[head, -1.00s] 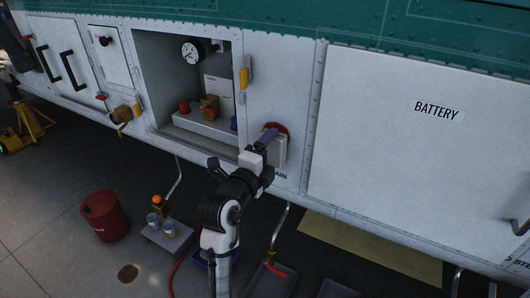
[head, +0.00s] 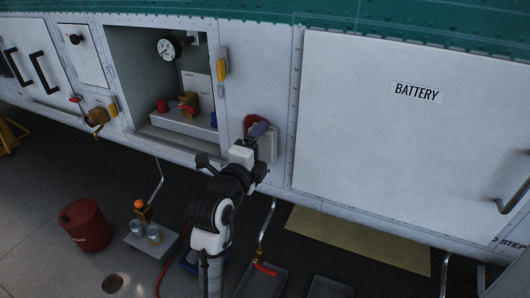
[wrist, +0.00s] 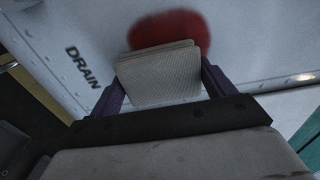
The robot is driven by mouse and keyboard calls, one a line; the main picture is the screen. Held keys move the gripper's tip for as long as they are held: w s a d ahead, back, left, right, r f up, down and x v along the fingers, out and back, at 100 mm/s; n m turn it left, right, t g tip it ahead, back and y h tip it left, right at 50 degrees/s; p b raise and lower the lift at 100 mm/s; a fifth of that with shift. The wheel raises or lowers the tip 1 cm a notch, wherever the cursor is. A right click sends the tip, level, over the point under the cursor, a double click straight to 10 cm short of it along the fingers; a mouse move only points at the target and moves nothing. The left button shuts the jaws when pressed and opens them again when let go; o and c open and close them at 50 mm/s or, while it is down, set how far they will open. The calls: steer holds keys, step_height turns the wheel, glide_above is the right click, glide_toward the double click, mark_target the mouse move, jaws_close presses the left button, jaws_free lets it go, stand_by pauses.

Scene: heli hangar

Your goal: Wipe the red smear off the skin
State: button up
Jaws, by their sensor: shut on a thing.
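The red smear (head: 254,121) is on the white skin, right of the open bay. It also shows in the wrist view (wrist: 172,32) as a dark red oval. My gripper (head: 259,136), with purple fingers, is in front of the skin at the smear. In the wrist view my gripper (wrist: 160,80) is shut on a light grey folded cloth (wrist: 157,74). The cloth overlaps the smear's lower edge in that view; most of the smear shows beyond it. The cloth (head: 270,145) is partly hidden behind my fingers in the head view. I cannot tell whether it touches the skin.
The open bay with a gauge (head: 169,47) is at left, with a yellow latch (head: 222,69) on its right edge. The BATTERY panel (head: 400,125) is at right. A red bucket (head: 85,225) and grey trays (head: 262,280) stand on the floor below.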

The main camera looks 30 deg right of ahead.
mark_target(266, 140)
steer(key=shift+w+a+f+b, duration=0.1)
steer(key=shift+w+a+b, duration=0.8)
steer(key=shift+w, duration=0.3)
steer(key=shift+w+a+b, duration=0.8)
steer(key=shift+w+a, duration=0.2)
steer(key=shift+w, duration=0.2)
steer(key=shift+d+r+p, duration=0.1)
steer(key=shift+r+p, duration=0.75)
steer(key=shift+r, duration=0.7)
steer(key=shift+s+d+f+b, duration=0.1)
steer(key=shift+s+d+b, duration=0.25)
steer(key=shift+s+d, duration=0.3)
steer(key=shift+s+d+b, duration=0.2)
steer(key=shift+s+d, duration=0.35)
steer(key=shift+s, duration=0.25)
steer(key=shift+s+d+b, duration=0.15)
steer(key=shift+s+d, duration=0.35)
steer(key=shift+s, duration=0.3)
steer(key=shift+s+d+b, duration=0.2)
steer(key=shift+s+d, duration=0.35)
steer(key=shift+s, duration=0.25)
steer(key=shift+w+d, duration=0.1)
